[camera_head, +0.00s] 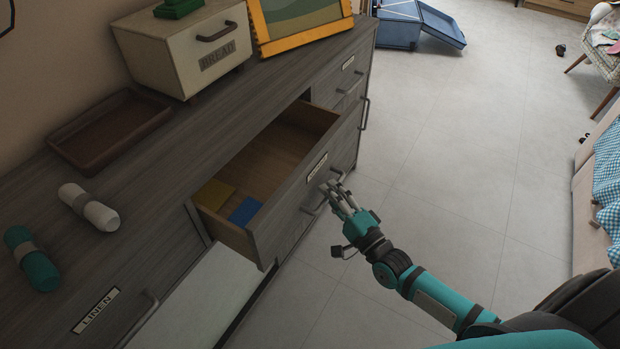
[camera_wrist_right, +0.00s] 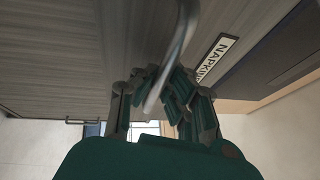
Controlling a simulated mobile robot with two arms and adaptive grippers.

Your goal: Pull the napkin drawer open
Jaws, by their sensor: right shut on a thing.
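The napkin drawer (camera_head: 262,205) stands pulled out from the grey wooden dresser, with its inside showing. A yellow folded cloth (camera_head: 214,194) and a blue one (camera_head: 245,211) lie in it. Its label (camera_wrist_right: 214,58) reads "NAPKIN" in the right wrist view, cut short. My right gripper (camera_head: 337,192) is at the drawer front and shut on the drawer's metal handle (camera_wrist_right: 180,45). In the right wrist view the handle runs between the fingers (camera_wrist_right: 160,95). My left gripper is not in view.
The dresser top (camera_head: 165,150) holds a bread box (camera_head: 185,50), a brown tray (camera_head: 110,128), a white roll (camera_head: 88,207) and a green roll (camera_head: 32,260). A linen drawer (camera_head: 97,310) is at the lower left.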

